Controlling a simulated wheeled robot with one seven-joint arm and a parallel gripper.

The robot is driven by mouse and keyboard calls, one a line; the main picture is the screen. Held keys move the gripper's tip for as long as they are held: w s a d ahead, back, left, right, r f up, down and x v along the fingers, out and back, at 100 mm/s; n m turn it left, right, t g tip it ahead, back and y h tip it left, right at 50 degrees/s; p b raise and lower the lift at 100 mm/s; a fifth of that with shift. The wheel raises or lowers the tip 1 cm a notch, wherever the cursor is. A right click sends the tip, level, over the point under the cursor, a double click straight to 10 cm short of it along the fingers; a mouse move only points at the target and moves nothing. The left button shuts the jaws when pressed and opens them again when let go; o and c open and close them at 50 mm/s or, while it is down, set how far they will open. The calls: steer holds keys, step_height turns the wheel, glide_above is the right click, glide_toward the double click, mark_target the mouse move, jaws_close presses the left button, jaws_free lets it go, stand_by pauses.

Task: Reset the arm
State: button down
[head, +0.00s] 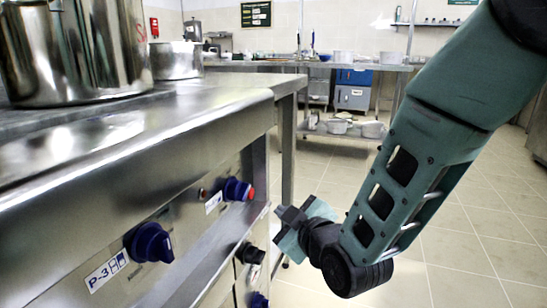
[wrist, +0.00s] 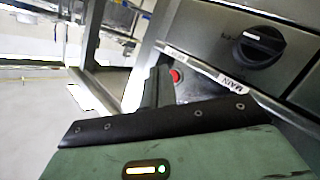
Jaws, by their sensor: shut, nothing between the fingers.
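My gripper (head: 289,216) is at the end of my green and black arm, in front of the steel stove's front panel (head: 205,212). It is shut and empty. In the head view it is right of a blue knob (head: 236,190) and a red button (head: 251,193), apart from them as far as I can tell. In the wrist view my gripper's dark fingers (wrist: 158,88) show in front of the panel, near the red button (wrist: 175,76) and a black-looking knob (wrist: 259,46). The green gripper body fills the bottom of that view.
A large steel pot (head: 75,50) and a smaller pot (head: 176,61) stand on the stove top. More knobs, such as a blue one (head: 150,243), stick out of the panel. A steel table (head: 330,66) stands behind. Tiled floor (head: 455,235) is open on the right.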

steer(key=s+d+r+m+g+h+p, duration=0.1)
steer(key=s+d+m+g+h, duration=0.1)
steer(key=s+d+g, duration=0.5)
steer(key=s+d+r+m+g+h+p, duration=0.1)
steer(key=s+d+g+h+p, duration=0.1)
steer(key=s, duration=0.9)
steer(key=s+d+r+m+g+h+p, duration=0.1)
steer(key=s+d+r+m+g+h, duration=0.15)
steer(key=s+d+g, duration=0.45)
step_height(320, 180, up, 35)
steer(key=s+a+t+p, duration=0.2)
steer(key=p, duration=3.4)
steer(key=shift+a+r+p, duration=0.15)
steer(key=shift+a+p, duration=0.15)
steer(key=shift+a, duration=0.05)
steer(key=shift+s, duration=0.1)
